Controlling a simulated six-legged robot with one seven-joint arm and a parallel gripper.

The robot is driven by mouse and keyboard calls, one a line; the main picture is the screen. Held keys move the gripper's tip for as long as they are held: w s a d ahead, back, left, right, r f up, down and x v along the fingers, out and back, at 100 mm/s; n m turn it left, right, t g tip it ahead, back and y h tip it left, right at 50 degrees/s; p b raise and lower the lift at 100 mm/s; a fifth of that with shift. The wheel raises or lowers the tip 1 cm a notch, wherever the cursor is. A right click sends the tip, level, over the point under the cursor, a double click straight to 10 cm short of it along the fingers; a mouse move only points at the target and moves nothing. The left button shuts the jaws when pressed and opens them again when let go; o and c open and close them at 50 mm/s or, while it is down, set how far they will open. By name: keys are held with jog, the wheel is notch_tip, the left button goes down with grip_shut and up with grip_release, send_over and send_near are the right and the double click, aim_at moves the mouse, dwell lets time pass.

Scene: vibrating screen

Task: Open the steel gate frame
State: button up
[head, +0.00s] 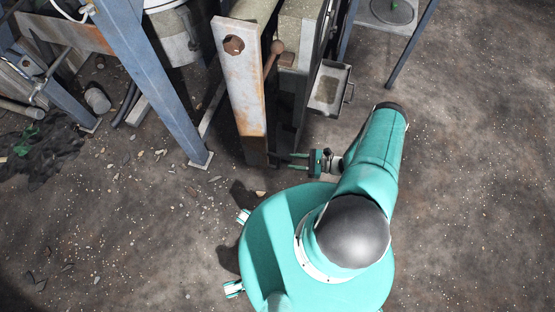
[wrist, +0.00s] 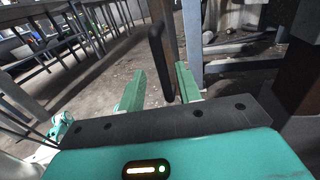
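In the wrist view, my gripper (wrist: 160,69) is open, with a green finger on each side. A dark bar handle (wrist: 158,50) appears between the fingers, nearer the right one; I cannot tell whether either touches it. The frame's far side is hidden.
A small grey metal tray (head: 328,92) juts out above my arm. A blue-grey leg (head: 160,85) stands left of the upright. Stones and debris (head: 190,195) lie on the floor at the left. The floor on the right (head: 470,170) is largely clear.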

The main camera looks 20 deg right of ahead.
aim_at(278, 160)
jog(key=x, duration=0.7)
jog(key=shift+c, duration=0.4)
grip_shut()
